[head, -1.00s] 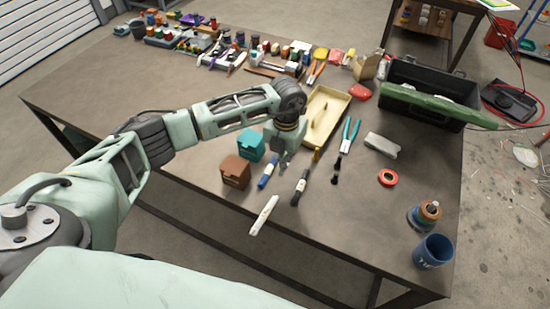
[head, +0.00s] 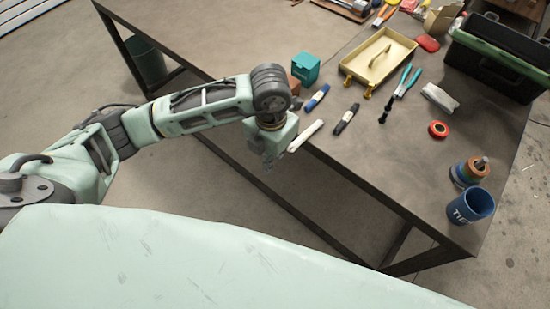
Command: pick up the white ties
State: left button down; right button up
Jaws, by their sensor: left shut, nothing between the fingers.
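The white ties (head: 306,136) are a slim white bundle lying at the near edge of the table, slanting up to the right. My left gripper (head: 268,166) points down just left of their near end, and appears to be out past the table edge. It is shut and empty. I cannot tell from this view how high it is or whether it touches the ties. A blue bundle (head: 317,97) and a black bundle (head: 346,119) of similar shape lie farther back. My right gripper is not in view.
A teal box (head: 306,67) and a partly hidden brown box (head: 294,86) stand behind my wrist.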

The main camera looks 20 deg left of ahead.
pick_arm(q)
notch_tip(320, 180, down, 7)
jog(key=p, duration=0.2)
jog(key=w, duration=0.1)
jog(key=w+d, duration=0.1)
jog(key=w, duration=0.3)
jog(key=shift+w+d+f+b, duration=0.15)
jog(key=shift+d+f+b, duration=0.15)
jog(key=shift+b, duration=0.1)
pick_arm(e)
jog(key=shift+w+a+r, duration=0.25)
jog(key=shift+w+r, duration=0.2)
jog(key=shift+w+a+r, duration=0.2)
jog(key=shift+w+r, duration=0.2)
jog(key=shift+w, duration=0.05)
pick_arm(q)
jog(key=shift+a, duration=0.15)
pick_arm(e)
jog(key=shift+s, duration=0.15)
